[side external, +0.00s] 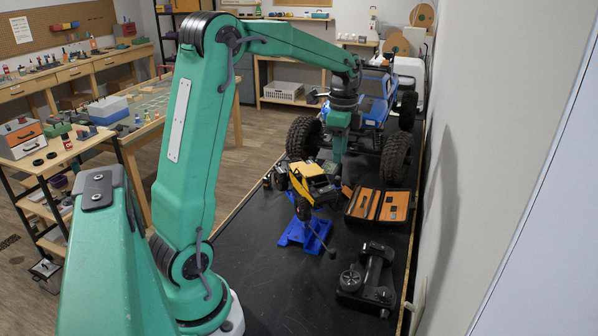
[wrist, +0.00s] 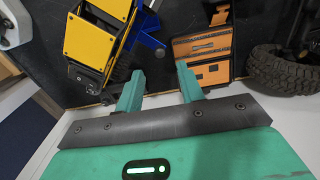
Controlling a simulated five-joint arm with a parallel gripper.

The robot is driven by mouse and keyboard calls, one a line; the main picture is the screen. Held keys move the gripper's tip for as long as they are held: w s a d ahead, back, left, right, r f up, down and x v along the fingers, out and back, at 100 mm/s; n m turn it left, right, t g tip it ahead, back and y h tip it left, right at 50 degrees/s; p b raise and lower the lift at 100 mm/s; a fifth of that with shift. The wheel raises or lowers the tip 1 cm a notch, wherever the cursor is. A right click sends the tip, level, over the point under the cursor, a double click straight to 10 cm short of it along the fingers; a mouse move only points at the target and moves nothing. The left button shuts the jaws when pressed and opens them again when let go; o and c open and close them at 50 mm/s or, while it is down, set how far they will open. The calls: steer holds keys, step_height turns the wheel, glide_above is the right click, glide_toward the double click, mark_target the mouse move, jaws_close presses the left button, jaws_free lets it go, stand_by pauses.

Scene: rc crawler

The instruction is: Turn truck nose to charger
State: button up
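A small yellow and black truck (side external: 314,172) sits on a blue stand (side external: 293,238) on the black bench top. In the wrist view the truck (wrist: 100,38) is at the upper left, with part of the blue stand (wrist: 150,42) beside it. My gripper (side external: 337,160) points down just behind and right of the truck in the side view. In the wrist view my gripper (wrist: 158,78) has its two green fingers apart, with nothing between them. I cannot tell for sure which thing is the charger.
An open black case with orange inside (side external: 378,205) lies right of the truck; it also shows in the wrist view (wrist: 203,48). A black transmitter (side external: 367,280) lies nearer. A large blue truck (side external: 372,112) stands behind. The wall (side external: 480,180) bounds the right.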

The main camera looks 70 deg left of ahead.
steer(key=shift+f, duration=3.75)
jaws_close()
